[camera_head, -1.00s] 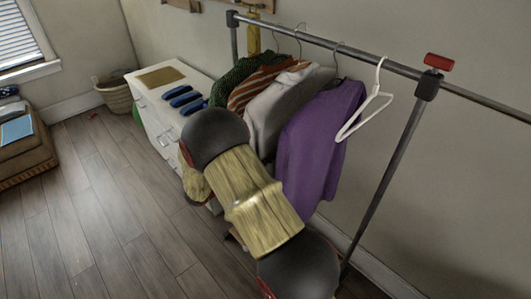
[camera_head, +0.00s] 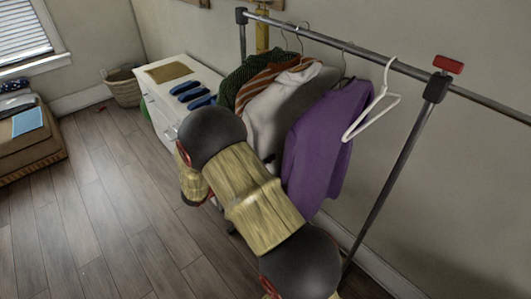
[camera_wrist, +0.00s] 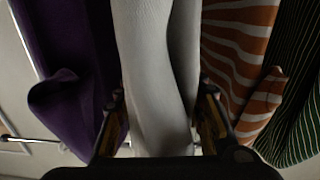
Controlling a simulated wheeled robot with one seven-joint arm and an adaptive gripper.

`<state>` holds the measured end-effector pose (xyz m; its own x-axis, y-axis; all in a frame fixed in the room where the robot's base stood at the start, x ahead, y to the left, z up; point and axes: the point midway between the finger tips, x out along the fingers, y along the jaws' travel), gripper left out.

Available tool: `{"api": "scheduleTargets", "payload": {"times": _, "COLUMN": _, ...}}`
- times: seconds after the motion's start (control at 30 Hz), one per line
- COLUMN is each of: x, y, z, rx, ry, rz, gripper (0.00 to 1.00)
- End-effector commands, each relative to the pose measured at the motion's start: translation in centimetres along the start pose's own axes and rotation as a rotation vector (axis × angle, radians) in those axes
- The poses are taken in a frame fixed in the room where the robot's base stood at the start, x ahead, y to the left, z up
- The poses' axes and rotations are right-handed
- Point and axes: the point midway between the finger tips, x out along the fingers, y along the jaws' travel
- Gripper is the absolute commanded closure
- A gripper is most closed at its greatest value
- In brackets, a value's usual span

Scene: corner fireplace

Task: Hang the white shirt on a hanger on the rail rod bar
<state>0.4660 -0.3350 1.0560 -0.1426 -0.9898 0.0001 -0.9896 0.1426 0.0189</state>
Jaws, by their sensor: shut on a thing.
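The white shirt (camera_head: 268,120), greyish in this light, hangs among the clothes under the metal rail (camera_head: 330,47), between an orange-striped garment and a purple one. In the wrist view the white shirt (camera_wrist: 155,70) runs down the middle as folded cloth between the fingers of my gripper (camera_wrist: 162,105). My gripper is shut on this cloth. In the head view my arm and the clothes hide my gripper. Whether the shirt's own hanger bears on the rail is hard to tell.
The purple garment (camera_head: 322,145) is close on the right, the striped one (camera_head: 262,82) and a dark green one (camera_head: 240,80) on the left. An empty white hanger (camera_head: 372,115) hangs nearer. A white dresser (camera_head: 165,108) stands behind; open floor lies left.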

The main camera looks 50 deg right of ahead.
Motion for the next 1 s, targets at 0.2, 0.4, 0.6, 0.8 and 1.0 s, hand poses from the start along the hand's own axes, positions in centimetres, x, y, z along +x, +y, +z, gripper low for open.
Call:
{"api": "scheduleTargets", "payload": {"times": 0.2, "x": -1.2, "y": 0.0, "z": -0.1, "rx": 0.001, "ry": 0.001, "rz": 0.000, "gripper": 0.99}}
{"api": "scheduleTargets", "payload": {"times": 0.4, "x": -2.2, "y": 0.0, "z": -0.1, "rx": 0.001, "ry": 0.001, "rz": -0.001, "gripper": 0.99}}
{"api": "scheduleTargets", "payload": {"times": 0.6, "x": -3.3, "y": 0.1, "z": -0.1, "rx": 0.001, "ry": 0.001, "rz": -0.001, "gripper": 0.99}}
{"api": "scheduleTargets", "payload": {"times": 0.8, "x": -4.3, "y": 0.1, "z": -0.1, "rx": 0.001, "ry": 0.001, "rz": 0.000, "gripper": 0.99}}
{"api": "scheduleTargets", "payload": {"times": 1.0, "x": -4.8, "y": 0.1, "z": -0.1, "rx": 0.001, "ry": 0.001, "rz": 0.000, "gripper": 0.99}}
